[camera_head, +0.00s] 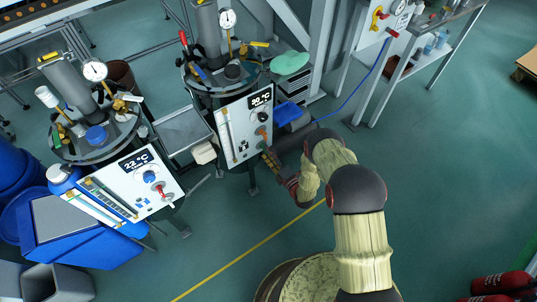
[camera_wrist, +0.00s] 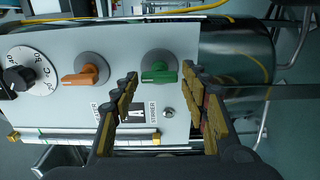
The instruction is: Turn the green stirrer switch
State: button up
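The green stirrer switch (camera_wrist: 160,71) is a round grey dial with a green handle on a white control panel (camera_wrist: 125,37). The handle lies crosswise in the wrist view, with the word STIRRER on the panel below it. My gripper (camera_wrist: 160,84) is open, with one finger to the left of the switch and the other to its right. The gap between the fingers looks empty, and I cannot tell whether either finger touches the handle.
An orange switch (camera_wrist: 85,75) and a black knob (camera_wrist: 20,78) sit left of the green one. A small screw-like button (camera_wrist: 168,113) is below it. Open floor (camera_head: 440,180) lies to the right.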

jog(key=shift+o, duration=1)
jog(key=v, duration=1.2)
